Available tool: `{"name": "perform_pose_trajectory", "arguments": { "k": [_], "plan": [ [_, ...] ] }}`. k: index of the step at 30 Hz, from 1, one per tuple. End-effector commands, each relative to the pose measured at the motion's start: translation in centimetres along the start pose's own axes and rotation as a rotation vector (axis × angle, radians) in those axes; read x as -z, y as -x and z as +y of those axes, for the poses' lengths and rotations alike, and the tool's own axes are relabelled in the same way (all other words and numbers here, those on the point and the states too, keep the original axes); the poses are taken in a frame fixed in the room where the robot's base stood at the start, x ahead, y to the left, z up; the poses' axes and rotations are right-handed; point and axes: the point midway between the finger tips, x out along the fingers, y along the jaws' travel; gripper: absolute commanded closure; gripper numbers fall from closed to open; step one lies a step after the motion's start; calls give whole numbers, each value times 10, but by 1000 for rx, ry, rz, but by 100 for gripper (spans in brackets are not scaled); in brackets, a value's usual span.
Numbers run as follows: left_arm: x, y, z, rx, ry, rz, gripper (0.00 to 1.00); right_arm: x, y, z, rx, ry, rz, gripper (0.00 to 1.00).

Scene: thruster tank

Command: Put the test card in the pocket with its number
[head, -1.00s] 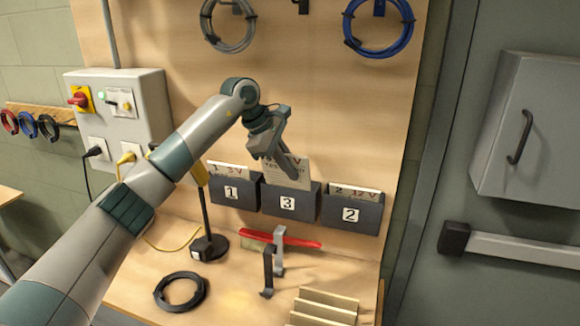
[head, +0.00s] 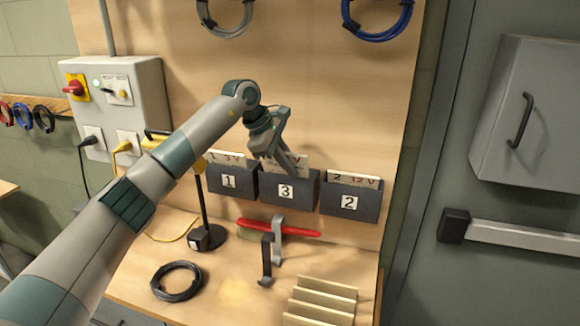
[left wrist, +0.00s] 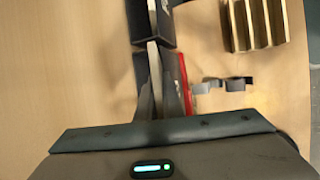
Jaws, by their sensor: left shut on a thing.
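The white test card (head: 299,160) stands in the middle dark pocket, labelled 3 (head: 306,194), with only its upper part above the rim. The card's own number is hidden behind my fingers. My left gripper (head: 286,167) is shut on the card just above that pocket. In the left wrist view the fingers, the card and the pockets show nearly edge-on. Pocket 1 (head: 229,194) on the left and pocket 2 (head: 350,210) on the right each hold a card, marked 1 and 2. My right gripper is not in view.
Below the pockets, the bench holds a red-handled tool (head: 300,232), grey hooked brackets (head: 278,240), a slotted wooden rack (head: 320,300), a black cable coil (head: 177,281) and a dark stand (head: 207,236). A switch box (head: 140,85) is on the left.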

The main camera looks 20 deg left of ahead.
Motion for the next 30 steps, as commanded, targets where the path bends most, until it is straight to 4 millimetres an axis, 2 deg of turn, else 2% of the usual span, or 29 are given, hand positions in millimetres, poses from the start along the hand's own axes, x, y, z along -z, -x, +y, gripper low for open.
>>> {"name": "perform_pose_trajectory", "arguments": {
  "k": [7,10,11,20,30],
  "plan": [
    [2,-6,-4,12,2,4,100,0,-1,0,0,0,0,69],
    [2,-7,-5,13,2,4,74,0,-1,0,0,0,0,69],
    [3,-8,-5,14,2,5,72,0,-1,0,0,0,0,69],
    [3,-9,-7,20,2,6,72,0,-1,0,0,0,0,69],
    [2,-3,-3,9,1,3,72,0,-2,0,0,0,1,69]
  ]
}}
